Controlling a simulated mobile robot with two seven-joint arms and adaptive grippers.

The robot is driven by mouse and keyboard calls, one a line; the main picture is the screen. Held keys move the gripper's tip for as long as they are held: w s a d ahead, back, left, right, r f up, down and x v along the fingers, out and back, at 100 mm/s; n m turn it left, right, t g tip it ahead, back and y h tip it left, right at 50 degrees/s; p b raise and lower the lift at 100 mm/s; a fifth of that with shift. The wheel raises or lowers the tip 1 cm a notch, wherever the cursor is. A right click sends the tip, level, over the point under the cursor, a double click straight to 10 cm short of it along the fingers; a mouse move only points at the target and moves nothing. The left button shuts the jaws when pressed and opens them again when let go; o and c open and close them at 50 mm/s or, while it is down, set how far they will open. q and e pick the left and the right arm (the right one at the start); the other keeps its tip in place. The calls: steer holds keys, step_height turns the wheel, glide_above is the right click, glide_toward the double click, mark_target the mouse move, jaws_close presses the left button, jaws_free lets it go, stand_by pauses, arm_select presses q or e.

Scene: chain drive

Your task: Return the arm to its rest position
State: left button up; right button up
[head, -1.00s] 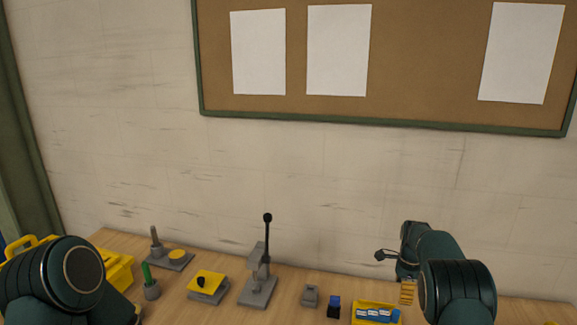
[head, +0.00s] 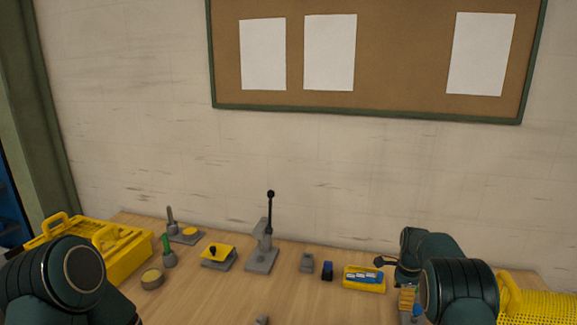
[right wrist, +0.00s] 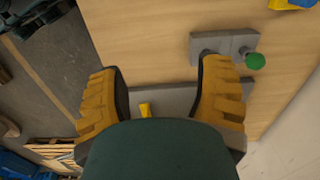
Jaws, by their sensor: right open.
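My right gripper (head: 407,298) is at the right of the head view, over the right side of the wooden bench, and my own arm partly covers it. In the right wrist view its two orange-and-black fingers (right wrist: 163,68) are spread apart with nothing gripped between them. Beyond and below the fingers are a grey plate with a green knob (right wrist: 232,46) and a grey block with a yellow tab (right wrist: 146,109). The dark green left arm (head: 62,278) is at the lower left of the head view; its gripper is out of frame.
A yellow crate (head: 128,255) stands at the left. A grey press with a black lever (head: 263,258), a yellow-topped fixture (head: 218,252) and a yellow tray with blue parts (head: 364,286) stand along the bench. A yellow mesh basket (head: 540,307) is at the right. Bare bench (head: 215,300) shows at front centre.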

steer(key=s+a+f+n+b, duration=0.2)
steer(key=s+a+f+n, duration=0.1)
steer(key=f, duration=0.3)
steer(key=s+a+f+n+y+b, duration=0.1)
steer(key=s+a+f+n+b, duration=0.1)
steer(key=s+f, duration=0.3)
steer(key=s+a+f+n+b, duration=0.2)
steer(key=s+a+f, duration=0.3)
steer(key=f, duration=0.4)
steer(key=shift+a+f+n+t+y, duration=0.1)
steer(key=shift+f+n+t+y, duration=0.2)
steer(key=shift+n, duration=0.5)
arm_select(q)
step_height(320, 180, down, 13)
steer(key=b, duration=0.5)
steer(key=shift+d, duration=0.25)
arm_select(e)
steer(key=s+a+f+n+y, duration=0.1)
steer(key=s+a+n, duration=0.3)
steer(key=s, duration=0.6)
steer(key=s+a+f+n+t+y, duration=0.1)
steer(key=s+a+f+n, duration=0.1)
steer(key=s+a+n, duration=0.3)
steer(key=s+a, duration=0.4)
steer(key=shift+s+f+n, duration=0.2)
steer(key=shift+s+n, duration=0.1)
steer(key=shift+s, duration=0.05)
arm_select(q)
steer(key=shift+w+r, duration=0.1)
